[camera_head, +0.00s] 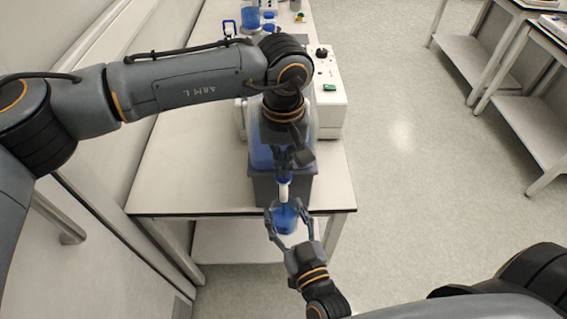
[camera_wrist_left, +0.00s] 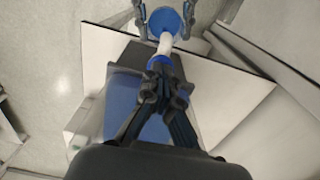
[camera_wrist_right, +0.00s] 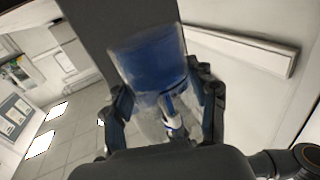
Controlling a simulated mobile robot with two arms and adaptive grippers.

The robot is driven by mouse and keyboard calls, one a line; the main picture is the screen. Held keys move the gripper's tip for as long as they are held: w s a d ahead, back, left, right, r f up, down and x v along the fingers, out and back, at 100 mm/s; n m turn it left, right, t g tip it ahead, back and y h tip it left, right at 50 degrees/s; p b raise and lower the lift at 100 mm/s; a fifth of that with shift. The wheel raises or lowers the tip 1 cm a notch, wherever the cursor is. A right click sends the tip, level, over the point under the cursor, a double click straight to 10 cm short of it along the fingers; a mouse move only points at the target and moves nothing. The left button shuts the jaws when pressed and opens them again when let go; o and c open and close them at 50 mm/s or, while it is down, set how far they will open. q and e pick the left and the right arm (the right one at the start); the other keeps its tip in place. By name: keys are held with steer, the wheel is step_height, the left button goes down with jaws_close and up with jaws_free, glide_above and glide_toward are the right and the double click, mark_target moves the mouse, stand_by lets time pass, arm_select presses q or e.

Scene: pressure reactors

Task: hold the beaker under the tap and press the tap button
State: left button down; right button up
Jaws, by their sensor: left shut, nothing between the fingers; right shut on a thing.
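The beaker (camera_head: 286,218) looks blue inside and is gripped by my right gripper (camera_head: 288,222), just past the table's front edge. The tap (camera_head: 284,190) has a white spout and a blue part, on the front of a blue container with a dark base (camera_head: 284,192). The spout (camera_wrist_left: 165,43) ends over the beaker's mouth. My left gripper (camera_head: 289,160) is shut and empty, with its tips at the tap's blue top (camera_wrist_left: 160,62); whether they touch the button is hidden.
The white table (camera_head: 185,170) carries the container near its front edge. A white device with a green button (camera_head: 329,87) stands behind it. Blue glassware (camera_head: 250,17) is at the far end. Open floor (camera_head: 410,150) lies right of the table.

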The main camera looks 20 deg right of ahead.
arm_select(q)
steer(key=shift+s+a+f, duration=0.1)
steer(key=shift+s+f, duration=0.05)
steer(key=shift+f, duration=0.15)
arm_select(e)
steer(key=shift+w, duration=0.15)
arm_select(q)
step_height(320, 180, up, 15)
steer(key=shift+f, duration=0.2)
